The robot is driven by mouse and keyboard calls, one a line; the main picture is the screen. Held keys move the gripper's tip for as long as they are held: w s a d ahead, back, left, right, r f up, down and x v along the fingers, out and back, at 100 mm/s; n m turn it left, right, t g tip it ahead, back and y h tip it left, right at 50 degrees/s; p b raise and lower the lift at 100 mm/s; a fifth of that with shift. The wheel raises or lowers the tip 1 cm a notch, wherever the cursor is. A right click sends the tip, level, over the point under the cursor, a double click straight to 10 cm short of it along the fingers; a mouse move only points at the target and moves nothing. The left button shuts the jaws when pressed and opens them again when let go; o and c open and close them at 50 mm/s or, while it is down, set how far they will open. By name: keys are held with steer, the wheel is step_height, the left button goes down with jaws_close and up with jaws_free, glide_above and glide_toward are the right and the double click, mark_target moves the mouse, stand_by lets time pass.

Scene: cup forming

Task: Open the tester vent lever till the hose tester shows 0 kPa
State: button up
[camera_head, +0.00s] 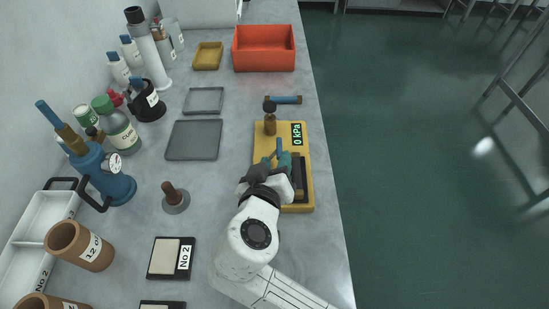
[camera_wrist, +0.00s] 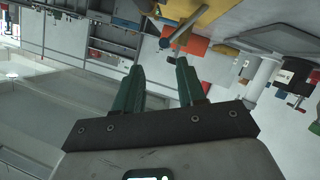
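The yellow hose tester (camera_head: 262,142) lies near the table's right edge in the head view. Its display (camera_head: 297,133) reads 0 kPa. A brass fitting (camera_head: 270,126) with a black knob stands at its far left corner. A short blue lever-like handle (camera_head: 279,147) rises just beyond my gripper (camera_head: 277,163); I cannot tell for certain that it is the vent lever. In the wrist view, my gripper's (camera_wrist: 158,75) teal fingers are apart with nothing clearly between them. The tester's yellow body (camera_wrist: 203,14) and a blue piece shows beyond the fingertips. My wrist hides part of the tester's near side.
A blue bar (camera_head: 284,100) lies beyond the tester. A red crate (camera_head: 264,68) and yellow tray (camera_head: 208,56) stand farther back. Grey plates (camera_head: 194,140), a dark knob on a base (camera_head: 175,200) and a blue pump-like vessel (camera_head: 112,184) are left. The table drops off at right.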

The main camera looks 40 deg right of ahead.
mark_target(279, 146)
steer(key=w+d+r+m+g+y+p, duration=0.1)
steer(key=w+d+r+m+g+p, duration=0.1)
steer(key=w+d+r+g, duration=0.3)
steer(key=w+d+r+m+g+y+p, duration=0.1)
steer(key=d+r+m+g+y+p, duration=0.15)
steer(key=d+r, duration=0.5)
steer(key=a+f+n+g+y+p, duration=0.1)
steer(key=a+f+g+y+p, duration=0.15)
steer(key=a+y, duration=0.5)
steer(key=shift+h, duration=0.4)
steer(key=f, duration=1.1)
steer(key=shift+s+d+f+b, duration=0.2)
steer(key=shift+s+b, duration=0.1)
steer(key=shift+b, duration=0.1)
steer(key=shift+c, duration=0.4)
jaws_close()
